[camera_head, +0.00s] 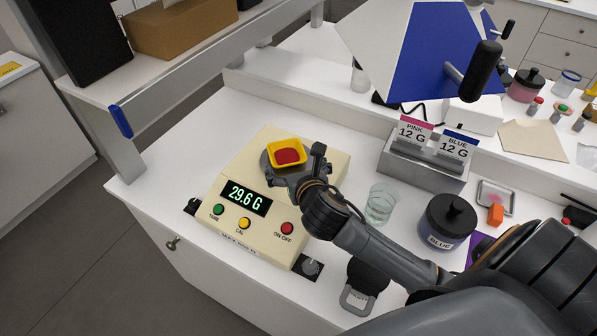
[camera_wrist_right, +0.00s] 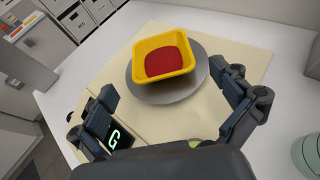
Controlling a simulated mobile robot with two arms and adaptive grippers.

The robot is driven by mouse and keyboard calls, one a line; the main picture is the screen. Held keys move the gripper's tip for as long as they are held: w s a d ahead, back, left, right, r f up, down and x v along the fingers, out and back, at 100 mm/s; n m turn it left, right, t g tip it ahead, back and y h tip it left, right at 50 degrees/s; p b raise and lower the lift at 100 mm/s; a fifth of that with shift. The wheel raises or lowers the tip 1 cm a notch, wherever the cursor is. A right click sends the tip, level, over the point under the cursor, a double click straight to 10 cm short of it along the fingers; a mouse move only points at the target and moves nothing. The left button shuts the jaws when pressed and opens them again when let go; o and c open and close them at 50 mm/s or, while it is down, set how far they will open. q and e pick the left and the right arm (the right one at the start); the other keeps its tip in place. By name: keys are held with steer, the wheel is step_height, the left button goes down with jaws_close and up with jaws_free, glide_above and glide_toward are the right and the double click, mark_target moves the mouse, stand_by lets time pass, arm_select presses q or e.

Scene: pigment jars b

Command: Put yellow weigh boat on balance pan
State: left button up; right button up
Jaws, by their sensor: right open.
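The yellow weigh boat (camera_head: 287,151), with red powder in it, sits on the round grey balance pan (camera_head: 267,163). The cream balance (camera_head: 240,155) reads 29.6 G. In the right wrist view the weigh boat (camera_wrist_right: 163,58) rests on the grey pan (camera_wrist_right: 190,92), toward its far side. My right gripper (camera_head: 298,168) is at the near right edge of the pan. In the right wrist view its two fingers (camera_wrist_right: 170,95) are spread wide on either side of the pan, apart from the boat and holding nothing. My left gripper is not in view.
A glass beaker (camera_head: 381,204) and a jar labelled BLUE (camera_head: 447,222) stand right of the balance. Behind them is a grey holder (camera_head: 425,165) with PINK 12 G and BLUE 12 G cards. A metal shelf post (camera_head: 128,140) rises at the left.

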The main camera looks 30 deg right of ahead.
steer(key=shift+v, duration=2.1)
